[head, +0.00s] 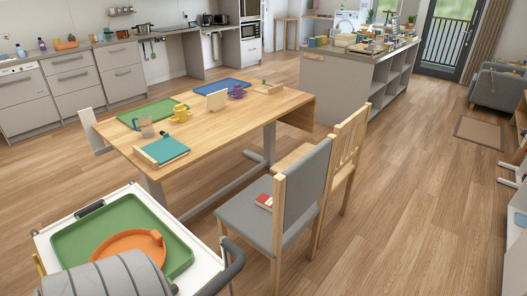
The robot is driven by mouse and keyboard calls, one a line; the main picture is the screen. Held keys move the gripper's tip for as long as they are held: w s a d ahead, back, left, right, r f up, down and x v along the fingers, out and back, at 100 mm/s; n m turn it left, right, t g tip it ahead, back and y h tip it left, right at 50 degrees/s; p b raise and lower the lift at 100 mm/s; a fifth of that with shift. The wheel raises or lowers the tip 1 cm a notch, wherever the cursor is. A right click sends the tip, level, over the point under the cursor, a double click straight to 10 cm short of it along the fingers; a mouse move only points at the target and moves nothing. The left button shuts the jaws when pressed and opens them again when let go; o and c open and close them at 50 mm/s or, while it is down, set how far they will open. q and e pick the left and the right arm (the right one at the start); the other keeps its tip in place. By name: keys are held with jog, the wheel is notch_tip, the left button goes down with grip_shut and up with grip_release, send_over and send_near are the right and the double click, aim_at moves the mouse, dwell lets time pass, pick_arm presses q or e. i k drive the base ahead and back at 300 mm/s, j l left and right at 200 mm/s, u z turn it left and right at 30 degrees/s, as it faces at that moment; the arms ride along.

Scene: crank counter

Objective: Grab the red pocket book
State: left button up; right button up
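A small red book (264,202) lies flat on the grey seat (240,212) of the chair at the near right side of the wooden table. The chair's grey backrest (305,187) rises just right of the book and stands close to it. The book's pale page edge shows. Neither of my grippers is in the head view, so their state and their distance from the book cannot be seen.
The wooden table (225,125) holds a teal book (166,149), green and blue trays and cups. A white cart with a green tray (70,243) and an orange plate (128,240) stands front left. A wooden chair (347,150) stands behind the grey one. Floor (400,220) right of the chairs is clear.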

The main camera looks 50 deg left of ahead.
aim_at(265, 202)
jog(key=i+z, duration=0.2)
jog(key=i, duration=0.3)
jog(key=i+j+z, duration=0.2)
jog(key=i, duration=0.35)
